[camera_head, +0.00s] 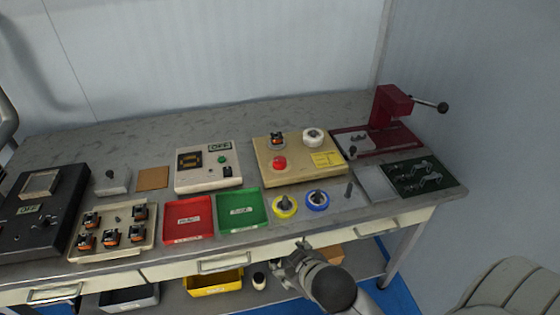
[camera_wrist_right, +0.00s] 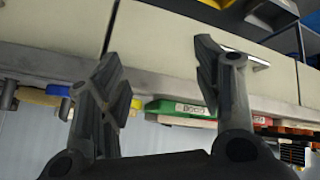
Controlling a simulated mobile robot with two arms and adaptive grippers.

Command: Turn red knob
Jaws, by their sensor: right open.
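The red knob (camera_head: 280,163) is a round red cap on the left part of a beige box (camera_head: 300,175) on the workbench. My right gripper (camera_head: 288,258) is in front of the bench's front edge, below the bench top and well short of the beige box. In the right wrist view my right gripper (camera_wrist_right: 157,65) is open with nothing between its fingers. The red knob cannot be made out in that view. My left gripper is not in view.
A black-and-orange part (camera_head: 277,139) and a white round part (camera_head: 313,136) sit on the box behind the knob. Yellow (camera_head: 285,206) and blue (camera_head: 317,200) rings, a green tray (camera_head: 242,210) and a red tray (camera_head: 188,220) lie in front. A dark red press (camera_head: 390,105) stands right.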

